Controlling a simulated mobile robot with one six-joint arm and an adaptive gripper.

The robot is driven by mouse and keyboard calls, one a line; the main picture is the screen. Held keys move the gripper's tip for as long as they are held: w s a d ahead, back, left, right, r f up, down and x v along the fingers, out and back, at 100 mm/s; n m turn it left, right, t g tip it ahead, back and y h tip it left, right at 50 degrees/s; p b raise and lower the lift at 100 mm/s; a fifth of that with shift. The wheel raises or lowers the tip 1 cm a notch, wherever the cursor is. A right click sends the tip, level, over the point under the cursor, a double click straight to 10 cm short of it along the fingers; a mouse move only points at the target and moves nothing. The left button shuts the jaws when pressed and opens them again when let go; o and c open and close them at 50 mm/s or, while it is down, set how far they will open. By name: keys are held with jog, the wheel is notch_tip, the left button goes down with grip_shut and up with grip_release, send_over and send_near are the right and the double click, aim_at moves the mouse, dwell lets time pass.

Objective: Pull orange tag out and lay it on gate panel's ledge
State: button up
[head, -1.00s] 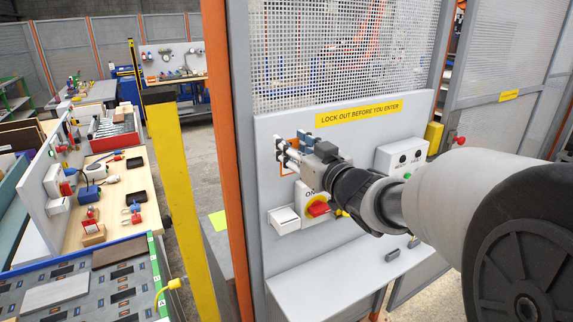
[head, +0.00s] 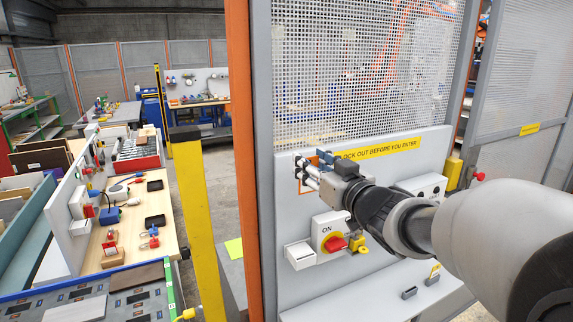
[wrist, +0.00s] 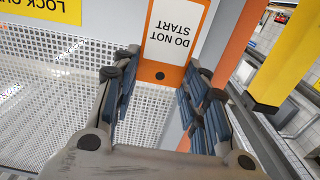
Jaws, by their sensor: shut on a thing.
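The orange tag (wrist: 157,73) is white-faced with an orange border and upside-down "DO NOT START" lettering in the wrist view. Its holed end lies between the fingers of my gripper (wrist: 160,85), which is shut on it. In the head view my gripper (head: 312,172) is at the upper left of the grey gate panel (head: 285,225), below the yellow sign. Only a little of the tag's orange edge (head: 304,188) shows there; the fingers hide most of it. I cannot tell whether it still touches a holder. The panel's ledge (head: 370,293) is lower down.
A yellow-and-red ON switch (head: 333,243) and a white box (head: 300,255) sit on the panel below my gripper. The ledge's left part looks clear. A yellow post (head: 198,215) stands left.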

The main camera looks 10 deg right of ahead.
jog(key=shift+r+p, duration=1.25)
jog(key=shift+r, duration=0.15)
jog(key=v, duration=0.6)
jog(key=shift+p, duration=0.45)
jog(key=shift+f, duration=0.1)
